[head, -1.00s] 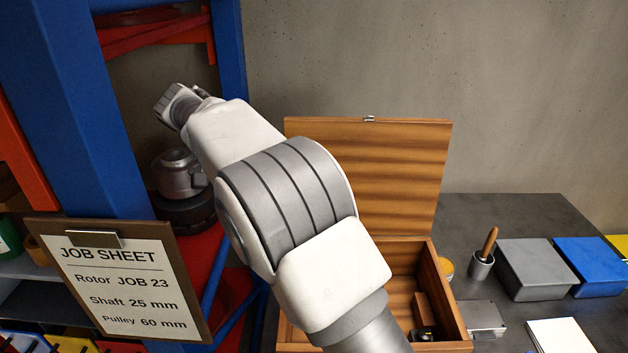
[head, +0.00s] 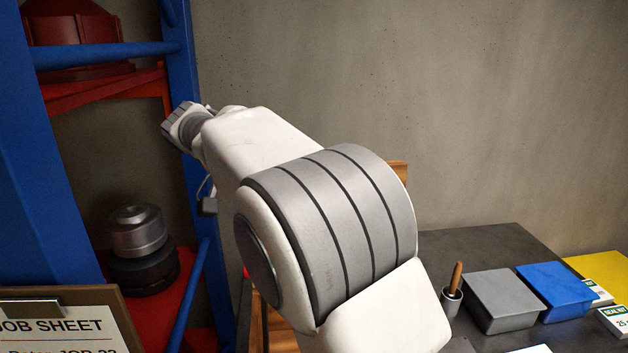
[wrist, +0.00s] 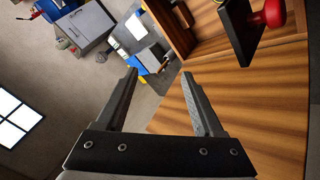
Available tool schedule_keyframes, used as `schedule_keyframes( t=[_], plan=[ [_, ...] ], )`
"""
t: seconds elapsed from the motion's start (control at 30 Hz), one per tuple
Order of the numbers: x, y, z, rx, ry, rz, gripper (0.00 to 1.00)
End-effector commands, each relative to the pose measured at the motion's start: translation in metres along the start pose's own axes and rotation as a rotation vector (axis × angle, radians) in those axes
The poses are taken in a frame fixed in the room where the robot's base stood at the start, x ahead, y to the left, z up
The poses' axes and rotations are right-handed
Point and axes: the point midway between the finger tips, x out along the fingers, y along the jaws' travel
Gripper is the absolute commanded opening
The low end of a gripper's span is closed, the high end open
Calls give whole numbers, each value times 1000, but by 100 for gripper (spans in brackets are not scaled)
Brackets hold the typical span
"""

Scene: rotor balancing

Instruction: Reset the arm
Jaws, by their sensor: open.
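My gripper shows in the wrist view (wrist: 160,82) with its two dark fingers apart and nothing between them. Beyond the fingers are a wooden box with its lid raised (wrist: 240,110) and, farther off, the floor. In the head view my arm reaches up and to the left across the middle. The fingers are hidden there behind my own arm links. My arm also covers most of the wooden box, and only a bit of its lid (head: 398,172) shows.
A blue rack (head: 40,190) with red shelves stands at left, holding a metal part (head: 137,230). A job sheet clipboard (head: 70,325) is at lower left. On the dark bench (head: 480,245) are a grey box (head: 503,300), a blue box (head: 556,290) and a wooden-handled tool (head: 455,278).

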Motion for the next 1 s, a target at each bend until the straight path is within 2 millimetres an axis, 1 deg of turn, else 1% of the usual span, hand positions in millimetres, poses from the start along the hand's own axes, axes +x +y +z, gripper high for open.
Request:
schedule_keyframes(
  t=[0.03, 0.13, 0.23, 0.37, 0.5, 0.57, 0.7, 0.9, 1.0],
  plan=[
    [9, 18, -8, -19, -34, -30, 69],
    [28, 48, -16, -80, -94, -106, 69],
    [45, 78, -18, -138, -138, -187, 69],
    [64, 114, -12, -197, -171, -301, 69],
    [83, 149, 2, -246, -176, -422, 69],
    [90, 163, 11, -264, -169, -471, 69],
    [106, 191, 34, -293, -131, -579, 69],
    [127, 219, 74, -315, -34, -699, 69],
    [137, 228, 94, -318, 27, -738, 69]
  ],
)
